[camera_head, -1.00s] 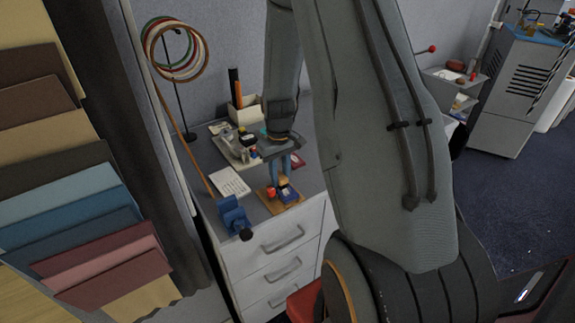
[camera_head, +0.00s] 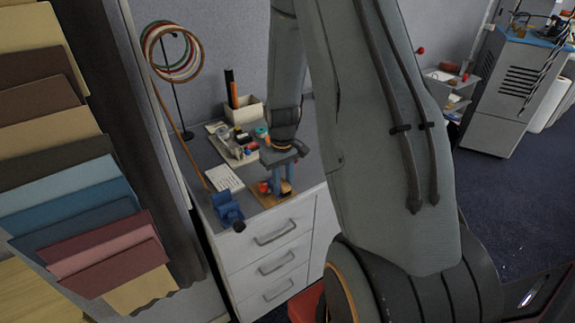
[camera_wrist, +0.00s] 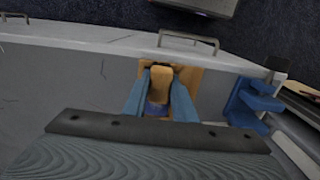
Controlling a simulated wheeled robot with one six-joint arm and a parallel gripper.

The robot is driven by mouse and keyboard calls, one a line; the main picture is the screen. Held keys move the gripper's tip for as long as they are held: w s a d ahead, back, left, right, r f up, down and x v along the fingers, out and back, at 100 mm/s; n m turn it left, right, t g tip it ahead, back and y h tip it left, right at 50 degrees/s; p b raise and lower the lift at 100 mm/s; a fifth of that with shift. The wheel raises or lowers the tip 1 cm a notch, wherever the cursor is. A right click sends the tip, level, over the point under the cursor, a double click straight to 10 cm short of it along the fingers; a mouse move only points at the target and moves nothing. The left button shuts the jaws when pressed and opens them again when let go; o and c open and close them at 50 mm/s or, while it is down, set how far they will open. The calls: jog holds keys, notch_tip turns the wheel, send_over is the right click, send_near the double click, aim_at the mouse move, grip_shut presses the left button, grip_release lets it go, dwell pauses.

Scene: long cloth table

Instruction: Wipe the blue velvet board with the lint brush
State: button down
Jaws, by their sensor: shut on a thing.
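My gripper (camera_head: 281,188) points down at the front of the grey drawer-unit top. Its two blue fingers are shut on a small wooden-handled thing, which I take to be the lint brush (camera_wrist: 160,82); the handle sits between the fingers in the wrist view. A patch of dark blue (camera_wrist: 156,109) shows below the handle, between the fingers; I cannot tell whether it is brush or velvet. A tan board (camera_head: 262,199) lies under the gripper, and its edge shows in the wrist view (camera_wrist: 193,76). Most of its surface is hidden by the gripper.
A blue clamp-like fixture (camera_head: 228,207) stands at the unit's front left corner. A white sheet (camera_head: 224,178) lies behind it. A tray (camera_head: 221,142) of small items and a pale box (camera_head: 243,111) stand further back. Drawer handles (camera_head: 276,233) project from the front.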

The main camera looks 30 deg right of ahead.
aim_at(283, 183)
jog(key=shift+w+r+p, duration=0.1)
jog(key=shift+r+p, duration=2.25)
jog(key=shift+r, duration=1.75)
jog(key=shift+p, duration=0.65)
